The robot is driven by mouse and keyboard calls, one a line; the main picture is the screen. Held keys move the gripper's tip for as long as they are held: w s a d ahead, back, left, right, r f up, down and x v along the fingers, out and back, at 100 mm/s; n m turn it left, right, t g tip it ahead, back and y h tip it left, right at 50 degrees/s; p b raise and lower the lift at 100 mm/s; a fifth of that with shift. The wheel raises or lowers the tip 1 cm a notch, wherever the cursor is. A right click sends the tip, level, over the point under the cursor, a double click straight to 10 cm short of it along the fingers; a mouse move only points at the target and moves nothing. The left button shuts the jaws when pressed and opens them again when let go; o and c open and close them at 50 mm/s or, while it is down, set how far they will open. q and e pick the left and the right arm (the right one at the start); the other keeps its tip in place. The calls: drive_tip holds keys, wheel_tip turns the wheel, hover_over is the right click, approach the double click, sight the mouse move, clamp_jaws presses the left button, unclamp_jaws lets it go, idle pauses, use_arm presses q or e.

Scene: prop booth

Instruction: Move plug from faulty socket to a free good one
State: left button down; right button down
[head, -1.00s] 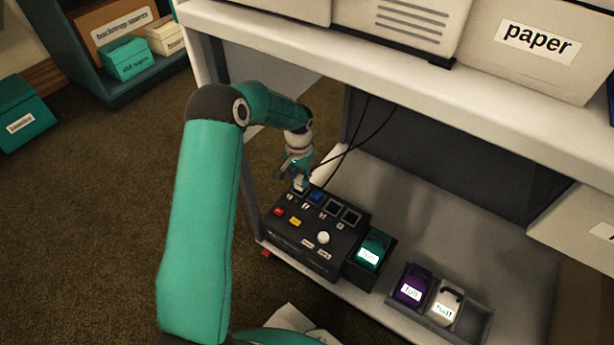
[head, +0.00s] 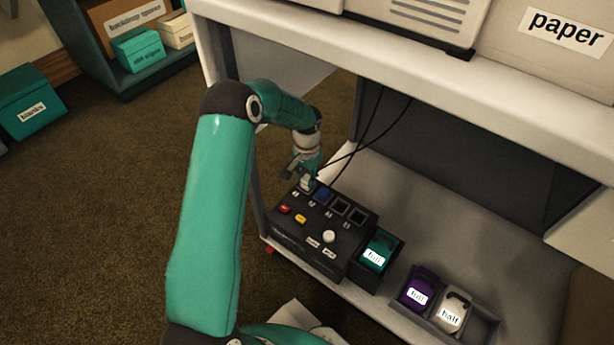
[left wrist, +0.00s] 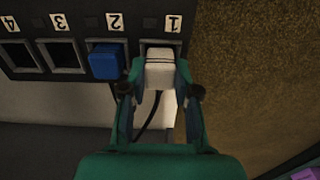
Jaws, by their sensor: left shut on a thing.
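The black socket box (head: 287,236) stands on the low shelf, with sockets numbered 1 to 4 in the left wrist view. My left gripper (left wrist: 159,75) is shut on a white plug (left wrist: 159,72) at socket 1 (left wrist: 160,45). Whether the plug is fully seated cannot be told. A blue plug (left wrist: 106,62) sits in socket 2; it also shows in the head view (head: 322,194). Socket 3 (left wrist: 63,57) and socket 4 (left wrist: 18,56) are empty. My right gripper is not in view.
Red (head: 284,208) and yellow (head: 300,218) parts and a white knob (head: 329,236) are on the box. Dark cables (head: 356,148) hang behind. Teal (head: 376,253), purple (head: 419,289) and white (head: 454,309) labelled items stand right. The white desktop (head: 400,55) overhangs above.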

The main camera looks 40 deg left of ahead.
use_arm(q)
drive_tip(key=shift+f+b, duration=0.4)
drive_tip(key=shift+f, duration=0.25)
drive_tip(key=c, duration=0.8)
unclamp_jaws()
wheel_tip(320, 180, up, 12)
drive_tip(key=shift+f, duration=0.1)
drive_tip(key=shift+f, duration=0.1)
idle(0.3)
